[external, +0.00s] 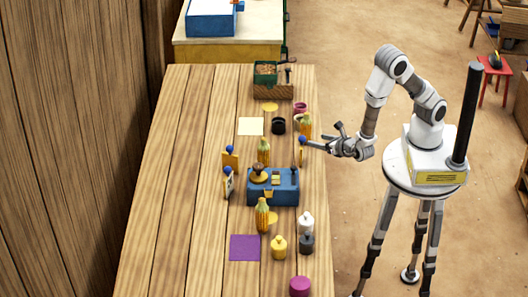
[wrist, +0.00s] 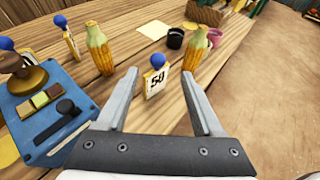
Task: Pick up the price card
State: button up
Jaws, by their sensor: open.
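A small pale price card (wrist: 155,83) marked "50", with a blue ball on top, stands upright on the wooden table. In the external view the card (external: 301,157) shows edge-on near the table's right edge. My gripper (wrist: 160,75) is open and empty, its fingers to either side of the card in the wrist view. In the external view my gripper (external: 322,142) reaches in from the right, close to the card. I cannot tell whether the card is between the fingers or just beyond them. Two more blue-topped cards (external: 230,160) (external: 228,183) stand further left.
Corn cobs (external: 306,124) (external: 263,150) stand near the card. A blue scale (external: 273,187) is in front of it in the external view. A black pot (external: 278,125), a pink cup (external: 300,108) and a pale yellow sheet (external: 250,126) lie behind. The table's left side is clear.

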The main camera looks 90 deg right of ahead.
aim_at(302, 149)
jog(key=x, duration=1.3)
jog(key=shift+w+f, duration=0.2)
jog(key=shift+a, duration=0.1)
grip_shut()
